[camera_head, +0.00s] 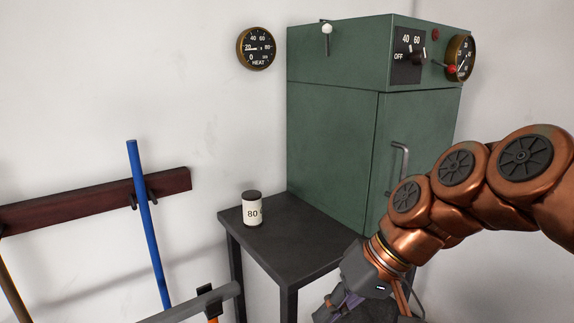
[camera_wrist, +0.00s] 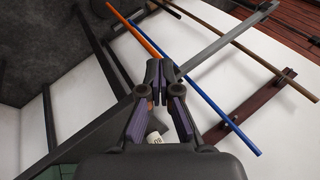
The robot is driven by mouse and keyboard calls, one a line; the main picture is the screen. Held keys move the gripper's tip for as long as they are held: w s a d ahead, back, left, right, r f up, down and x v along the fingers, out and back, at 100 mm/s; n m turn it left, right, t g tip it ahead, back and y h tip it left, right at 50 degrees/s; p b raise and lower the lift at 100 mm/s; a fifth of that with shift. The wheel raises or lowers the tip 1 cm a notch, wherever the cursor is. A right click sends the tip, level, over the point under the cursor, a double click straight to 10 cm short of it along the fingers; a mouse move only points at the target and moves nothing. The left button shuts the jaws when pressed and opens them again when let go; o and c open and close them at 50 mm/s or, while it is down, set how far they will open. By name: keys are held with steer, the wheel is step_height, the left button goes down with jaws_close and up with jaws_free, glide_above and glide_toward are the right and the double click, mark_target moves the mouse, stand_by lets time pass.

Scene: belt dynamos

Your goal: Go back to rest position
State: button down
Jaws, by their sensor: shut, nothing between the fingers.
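My gripper (camera_head: 343,303) is low in the head view, in front of the dark table, at the end of my copper-coloured arm, which reaches in from the right edge. It points downward, and its tips are partly cut off by the picture's bottom edge. In the wrist view my gripper (camera_wrist: 159,72) has its two dark, purple-padded fingers together at the tips, with nothing between them.
A white jar marked 80 (camera_head: 252,209) stands on the dark table (camera_head: 285,243) beside a green cabinet (camera_head: 335,140). A blue pole (camera_head: 148,220) leans on a wooden wall rail (camera_head: 80,205). A grey bar (camera_head: 195,303) crosses the lower left. A HEAT gauge (camera_head: 257,48) hangs above.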

steer(key=s+d+f+m+g+h, duration=0.1)
steer(key=s+d+f+m+h, duration=0.15)
steer(key=s+d+f, duration=0.45)
steer(key=s+d+f+m+g+h, duration=0.1)
steer(key=s+d+f+g+h, duration=0.1)
steer(key=s+d+f+h, duration=0.45)
step_height(320, 180, up, 12)
steer(key=s+a+t+y+p, duration=0.1)
steer(key=s+y+p, duration=0.1)
steer(key=p, duration=1)
steer(key=shift+s+a+f, duration=0.15)
steer(key=shift+a+f, duration=0.1)
